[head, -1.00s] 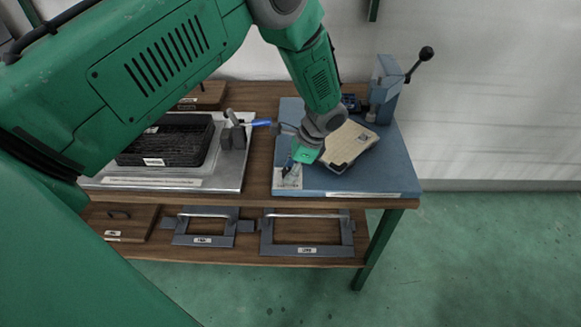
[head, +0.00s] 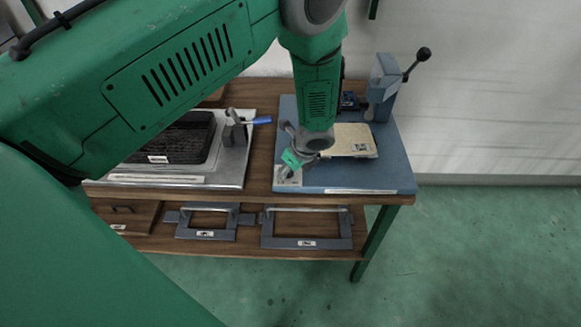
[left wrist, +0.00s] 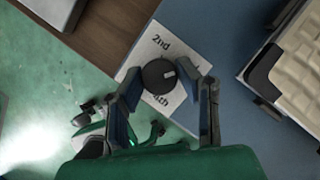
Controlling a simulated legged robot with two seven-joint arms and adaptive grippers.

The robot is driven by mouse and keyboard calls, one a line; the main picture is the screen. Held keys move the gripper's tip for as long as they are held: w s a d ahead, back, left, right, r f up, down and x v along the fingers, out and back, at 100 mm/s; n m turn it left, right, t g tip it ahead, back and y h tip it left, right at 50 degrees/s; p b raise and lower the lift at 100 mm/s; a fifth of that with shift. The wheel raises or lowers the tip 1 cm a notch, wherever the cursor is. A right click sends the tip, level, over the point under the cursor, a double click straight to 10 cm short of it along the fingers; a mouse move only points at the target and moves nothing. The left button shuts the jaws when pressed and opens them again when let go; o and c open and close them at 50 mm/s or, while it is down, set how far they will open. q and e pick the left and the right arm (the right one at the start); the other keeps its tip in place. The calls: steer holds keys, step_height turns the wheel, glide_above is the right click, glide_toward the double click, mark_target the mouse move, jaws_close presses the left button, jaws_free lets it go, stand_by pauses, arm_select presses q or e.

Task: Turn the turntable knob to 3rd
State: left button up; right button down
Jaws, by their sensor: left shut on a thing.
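The black round turntable knob (left wrist: 158,74) sits on a white label card (left wrist: 185,43) in the left wrist view. "2nd" is printed above the knob and what looks like "4th" below it. A pale mark on the knob points right, toward my right-hand finger. No "3rd" print is visible. My left gripper (left wrist: 168,82) is shut on the knob, a finger on each side. In the head view, my left gripper (head: 290,164) is low over the card (head: 287,181) at the blue panel's front left corner. The beige turntable load (head: 352,140) lies nearly square to the panel (head: 370,180).
A blue-grey lever post (head: 384,85) with a black ball handle stands at the panel's back right. A silver tray (head: 225,178) with a black crate (head: 180,145) and a blue-handled clamp (head: 258,120) is on the left. Handled panels (head: 306,210) lie on the lower shelf.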

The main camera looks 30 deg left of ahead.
arm_select(q)
steer(key=shift+w+a+r, duration=0.2)
steer(key=shift+w+r, duration=0.05)
stand_by(0.3)
steer(key=o, duration=1.1)
steer(key=shift+f, duration=0.15)
steer(key=shift+s, duration=0.1)
steer(key=shift+d, duration=0.1)
steer(key=v, duration=1.1)
steer(key=shift+s+d+r, duration=0.1)
steer(key=shift+r, duration=0.3)
